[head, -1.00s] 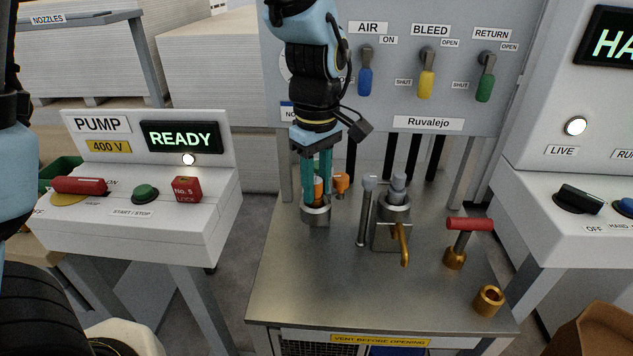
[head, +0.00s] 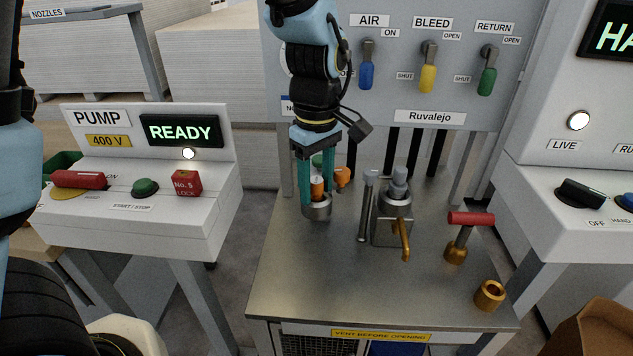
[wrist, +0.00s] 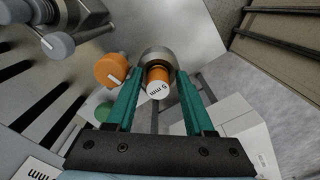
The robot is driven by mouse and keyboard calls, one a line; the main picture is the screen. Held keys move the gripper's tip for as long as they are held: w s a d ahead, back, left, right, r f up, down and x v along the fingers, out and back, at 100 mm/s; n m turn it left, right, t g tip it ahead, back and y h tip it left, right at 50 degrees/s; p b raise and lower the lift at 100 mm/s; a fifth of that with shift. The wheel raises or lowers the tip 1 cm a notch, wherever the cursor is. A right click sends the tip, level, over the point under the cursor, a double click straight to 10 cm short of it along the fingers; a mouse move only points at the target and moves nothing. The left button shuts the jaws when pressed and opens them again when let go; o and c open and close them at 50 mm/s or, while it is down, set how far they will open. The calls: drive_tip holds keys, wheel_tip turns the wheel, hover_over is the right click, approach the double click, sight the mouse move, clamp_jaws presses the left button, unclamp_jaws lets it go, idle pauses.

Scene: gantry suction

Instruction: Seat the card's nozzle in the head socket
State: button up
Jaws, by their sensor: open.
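The orange nozzle (head: 317,187) stands upright in the grey metal head socket (head: 317,210) at the left of the steel bench. In the wrist view my gripper (wrist: 158,95) is open, with a finger on each side of the nozzle and gaps between. How deep the nozzle sits is hidden.
A second orange part (head: 342,177) is close behind the socket. To the right are a grey clamp block with a brass handle (head: 402,240), a red T-handle (head: 470,218) and a brass cup (head: 489,295). The front middle of the bench (head: 340,285) is clear.

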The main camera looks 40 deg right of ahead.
sight(317, 182)
drive_tip(key=shift+d+r, duration=0.15)
drive_tip(key=shift+r, duration=0.3)
wheel_tip(317, 182, up, 10)
drive_tip(key=b, duration=0.2)
drive_tip(key=shift+s, duration=0.15)
